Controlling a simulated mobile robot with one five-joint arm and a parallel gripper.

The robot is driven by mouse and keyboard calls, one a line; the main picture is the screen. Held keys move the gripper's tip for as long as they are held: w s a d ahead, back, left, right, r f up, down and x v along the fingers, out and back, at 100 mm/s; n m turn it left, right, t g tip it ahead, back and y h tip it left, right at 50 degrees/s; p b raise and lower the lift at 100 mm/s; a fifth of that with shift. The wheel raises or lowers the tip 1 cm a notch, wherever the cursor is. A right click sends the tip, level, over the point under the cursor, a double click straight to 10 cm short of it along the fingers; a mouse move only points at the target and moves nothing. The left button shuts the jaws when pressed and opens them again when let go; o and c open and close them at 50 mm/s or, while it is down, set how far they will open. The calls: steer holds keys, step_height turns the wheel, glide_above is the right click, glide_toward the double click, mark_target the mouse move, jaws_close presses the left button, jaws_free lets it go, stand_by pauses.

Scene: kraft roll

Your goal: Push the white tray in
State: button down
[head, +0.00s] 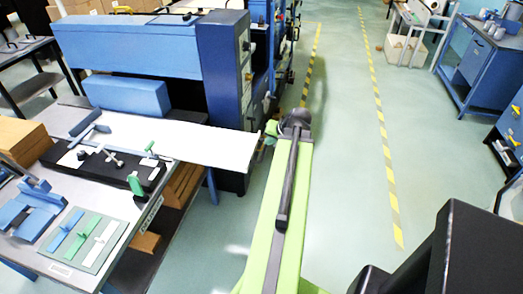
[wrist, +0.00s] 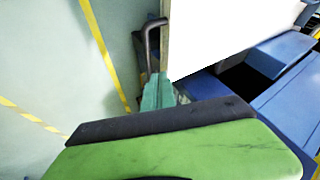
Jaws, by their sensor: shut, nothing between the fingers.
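The white tray (head: 185,138) is a long flat panel that sticks out in front of the blue machine, level above the grey bench. It also shows in the wrist view (wrist: 225,35), at upper right. My gripper (head: 267,138) is at the tray's right end in the head view, partly hidden by my arm. In the wrist view my gripper (wrist: 158,92) is teal, shut and empty, close beside the tray's edge. I cannot tell whether it touches the tray.
The blue machine (head: 150,48) stands behind the tray. A bench (head: 140,205) at left holds green, blue and white tools, a dark block and a cardboard box (head: 22,138). Open floor (head: 345,130) with yellow-striped lines lies to the right. A dark bent rod (wrist: 150,35) is near my fingertips.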

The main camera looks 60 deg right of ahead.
steer(key=b+x, duration=0.8)
steer(key=x, duration=0.2)
steer(key=shift+d, duration=0.1)
